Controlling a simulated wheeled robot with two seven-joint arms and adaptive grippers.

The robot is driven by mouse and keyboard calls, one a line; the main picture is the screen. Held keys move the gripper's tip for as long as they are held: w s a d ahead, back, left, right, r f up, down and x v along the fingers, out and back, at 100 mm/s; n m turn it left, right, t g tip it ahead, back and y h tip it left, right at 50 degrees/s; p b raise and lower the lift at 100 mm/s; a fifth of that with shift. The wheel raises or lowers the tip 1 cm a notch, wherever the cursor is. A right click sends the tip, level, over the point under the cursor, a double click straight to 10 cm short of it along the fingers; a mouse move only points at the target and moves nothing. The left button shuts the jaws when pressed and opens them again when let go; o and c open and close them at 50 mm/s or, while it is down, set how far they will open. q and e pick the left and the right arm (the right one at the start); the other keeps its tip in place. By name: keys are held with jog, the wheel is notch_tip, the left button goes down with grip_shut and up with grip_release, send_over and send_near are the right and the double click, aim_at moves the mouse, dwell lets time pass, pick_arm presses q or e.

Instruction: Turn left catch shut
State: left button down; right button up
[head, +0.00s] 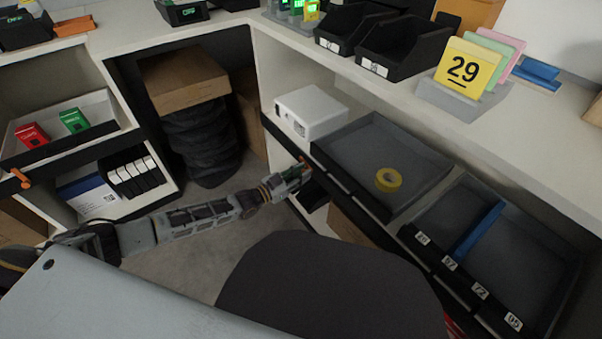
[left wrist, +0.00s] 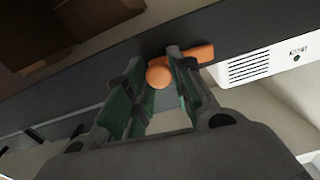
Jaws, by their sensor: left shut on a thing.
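An orange catch (left wrist: 159,75) with a round knob and a short bar is mounted on a dark rail (left wrist: 235,37) in the left wrist view. My left gripper (left wrist: 162,78) has its two green-lined fingers on either side of the knob and is shut on it. In the head view my left gripper (head: 300,172) is at the left part of the right-hand shelf unit's black front rail (head: 345,184), and only a bit of orange shows there. Another orange catch (head: 20,178) is on the rail of the left shelf. My right gripper is out of view.
A divided tray (head: 510,250) is to the right. Bare floor (head: 190,265) lies below my left arm.

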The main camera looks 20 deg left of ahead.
pick_arm(q)
jog(key=shift+s+d+f+m+p, duration=0.1)
jog(key=shift+m+p, duration=1.1)
jog(key=shift+m, duration=3.05)
jog(key=shift+d+f+m+p, duration=0.1)
jog(key=shift+m+p, duration=1.05)
jog(key=shift+m, duration=3.1)
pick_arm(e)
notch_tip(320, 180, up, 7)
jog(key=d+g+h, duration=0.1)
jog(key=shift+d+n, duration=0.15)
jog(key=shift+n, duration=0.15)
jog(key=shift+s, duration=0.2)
pick_arm(q)
jog(key=c, duration=1.2)
grip_release()
jog(key=shift+c, duration=0.2)
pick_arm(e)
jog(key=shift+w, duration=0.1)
